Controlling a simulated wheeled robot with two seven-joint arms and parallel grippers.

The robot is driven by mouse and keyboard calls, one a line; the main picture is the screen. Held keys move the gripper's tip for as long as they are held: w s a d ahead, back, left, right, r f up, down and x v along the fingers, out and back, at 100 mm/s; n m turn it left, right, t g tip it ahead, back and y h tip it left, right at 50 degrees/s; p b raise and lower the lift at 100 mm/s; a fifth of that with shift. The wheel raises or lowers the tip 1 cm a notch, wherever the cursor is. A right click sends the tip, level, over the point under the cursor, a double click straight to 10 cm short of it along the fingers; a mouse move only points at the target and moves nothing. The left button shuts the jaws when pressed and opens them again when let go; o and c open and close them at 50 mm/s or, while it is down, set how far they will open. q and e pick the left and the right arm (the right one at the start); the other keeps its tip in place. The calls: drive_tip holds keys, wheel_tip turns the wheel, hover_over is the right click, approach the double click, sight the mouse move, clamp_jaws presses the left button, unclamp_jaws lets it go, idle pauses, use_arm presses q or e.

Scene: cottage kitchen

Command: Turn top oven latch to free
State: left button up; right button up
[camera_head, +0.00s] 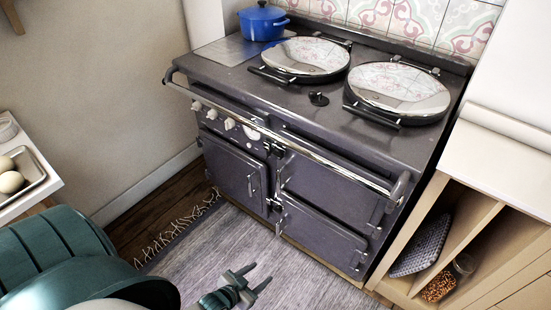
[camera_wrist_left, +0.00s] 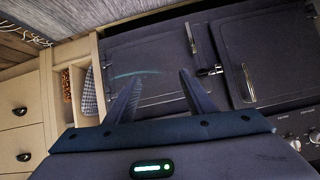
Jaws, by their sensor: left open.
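The dark range cooker (camera_head: 300,120) has a left door (camera_head: 230,165), an upper right door (camera_head: 330,190) and a lower right door (camera_head: 315,240). Small metal fittings (camera_head: 276,149) sit between the doors; which one is the top oven latch I cannot tell. In the left wrist view, a metal latch-like fitting (camera_wrist_left: 210,71) shows just right of the fingers. My left gripper (camera_head: 252,279) is open and empty, above the rug in front of the cooker and apart from the doors. It also shows in the wrist view (camera_wrist_left: 160,78). My right gripper is not in view.
A chrome rail (camera_head: 290,138) runs across the cooker front above the doors. A blue pot (camera_head: 263,23) stands on top. A wooden shelf unit (camera_head: 440,235) adjoins on the right. A white counter with eggs (camera_head: 11,182) is at left. The rug (camera_head: 200,255) in front is clear.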

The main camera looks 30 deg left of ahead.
use_arm(q)
drive_tip(key=w+a+r+t, duration=0.2)
drive_tip(key=w+a+r, duration=0.1)
drive_tip(key=r, duration=0.6)
drive_tip(key=w+a+r+m+t, duration=0.1)
drive_tip(key=w+a+r, duration=0.3)
drive_tip(key=r, duration=0.5)
drive_tip(key=w+a+r+t, duration=0.3)
drive_tip(key=w+a+r, duration=0.1)
drive_tip(key=r, duration=0.5)
drive_tip(key=shift+a+r+t+h+b, duration=0.3)
drive_tip(key=shift+a+t+h+b, duration=0.1)
drive_tip(key=shift+a, duration=0.5)
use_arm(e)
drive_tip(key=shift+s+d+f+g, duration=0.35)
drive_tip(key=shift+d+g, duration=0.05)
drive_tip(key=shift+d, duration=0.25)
use_arm(q)
drive_tip(key=shift+w, duration=0.1)
drive_tip(key=p, duration=0.1)
approach(276, 157)
drive_tip(key=w, duration=0.8)
drive_tip(key=shift+w+d, duration=0.3)
drive_tip(key=shift+d, duration=0.05)
drive_tip(key=shift+w, duration=0.7)
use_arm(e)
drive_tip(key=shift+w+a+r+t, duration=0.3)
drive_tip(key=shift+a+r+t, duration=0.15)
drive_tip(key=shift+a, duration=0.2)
